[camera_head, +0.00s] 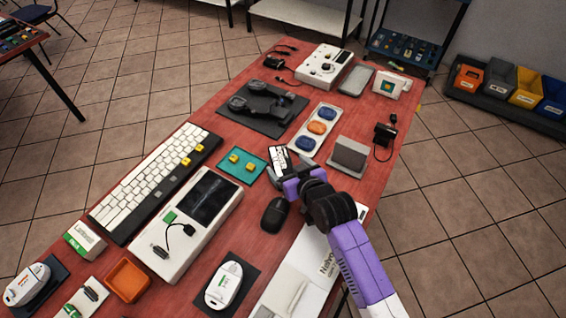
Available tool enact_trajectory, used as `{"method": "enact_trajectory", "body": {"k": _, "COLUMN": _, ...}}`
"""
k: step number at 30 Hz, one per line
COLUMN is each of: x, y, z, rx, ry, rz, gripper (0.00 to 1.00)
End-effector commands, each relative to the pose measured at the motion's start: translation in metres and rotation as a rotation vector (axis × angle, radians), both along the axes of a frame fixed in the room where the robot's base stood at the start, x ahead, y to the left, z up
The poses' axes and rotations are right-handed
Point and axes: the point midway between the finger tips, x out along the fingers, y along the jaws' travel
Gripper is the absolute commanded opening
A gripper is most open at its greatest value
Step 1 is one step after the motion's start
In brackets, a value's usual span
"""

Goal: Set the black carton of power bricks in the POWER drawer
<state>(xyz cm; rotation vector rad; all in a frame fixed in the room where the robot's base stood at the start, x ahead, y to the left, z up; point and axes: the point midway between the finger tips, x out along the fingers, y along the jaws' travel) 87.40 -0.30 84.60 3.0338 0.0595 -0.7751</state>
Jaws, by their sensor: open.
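My gripper (279,170) is open over the middle of the red table, at the end of my purple arm. A small black-and-white item (279,156) shows at its fingertips. I cannot tell whether it is the black carton of power bricks, or whether the fingers touch it. No other carton of power bricks can be made out. No drawer marked POWER can be made out in this view.
A black mouse (275,214) lies close below my gripper. A grey stand (348,155) and a tray with blue and orange pieces (319,130) are beyond it. A keyboard (155,182) lies left. Coloured bins (525,88) stand beyond the table (395,180) at the right.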

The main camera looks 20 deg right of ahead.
Motion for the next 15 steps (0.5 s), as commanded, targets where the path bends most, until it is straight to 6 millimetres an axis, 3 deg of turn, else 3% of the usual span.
{"method": "enact_trajectory", "body": {"k": 6, "x": 0.024, "y": 0.002, "z": -0.01, "rx": 0.001, "ry": 0.0, "rz": 0.0, "gripper": 0.84}}
{"method": "enact_trajectory", "body": {"k": 15, "x": 0.028, "y": 0.002, "z": -0.013, "rx": 0.0, "ry": 0.0, "rz": 0.0, "gripper": 0.84}}
